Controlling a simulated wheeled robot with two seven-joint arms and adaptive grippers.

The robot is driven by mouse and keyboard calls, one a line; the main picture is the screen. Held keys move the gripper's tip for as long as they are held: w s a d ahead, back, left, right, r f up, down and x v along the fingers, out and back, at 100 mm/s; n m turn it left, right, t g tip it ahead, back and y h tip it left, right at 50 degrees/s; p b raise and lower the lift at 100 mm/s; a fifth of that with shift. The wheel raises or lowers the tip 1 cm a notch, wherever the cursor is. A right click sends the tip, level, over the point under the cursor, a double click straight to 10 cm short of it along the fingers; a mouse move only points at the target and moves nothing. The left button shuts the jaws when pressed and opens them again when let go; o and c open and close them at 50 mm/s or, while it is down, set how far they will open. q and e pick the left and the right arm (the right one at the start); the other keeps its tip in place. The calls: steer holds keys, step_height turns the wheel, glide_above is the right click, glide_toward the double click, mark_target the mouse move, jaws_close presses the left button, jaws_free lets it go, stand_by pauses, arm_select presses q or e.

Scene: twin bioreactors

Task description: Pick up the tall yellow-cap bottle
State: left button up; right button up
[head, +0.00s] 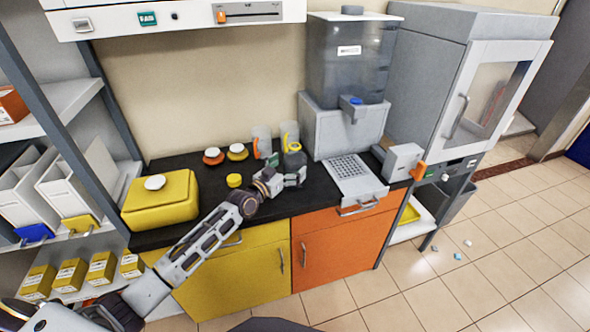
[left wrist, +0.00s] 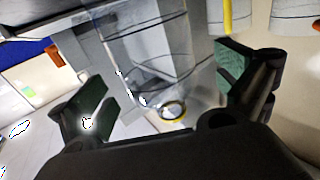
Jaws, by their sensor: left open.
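No grip or contact is visible. My right gripper is not in view.
Two clear cylinders stand behind, with orange and yellow round lids (head: 213,156) nearby. A short yellow cap (head: 234,180) lies left of the gripper. A yellow box (head: 160,205) is at the left. The dispenser (head: 345,130) stands close on the right.

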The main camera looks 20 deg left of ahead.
arm_select(q)
steer(key=shift+x, duration=1.55)
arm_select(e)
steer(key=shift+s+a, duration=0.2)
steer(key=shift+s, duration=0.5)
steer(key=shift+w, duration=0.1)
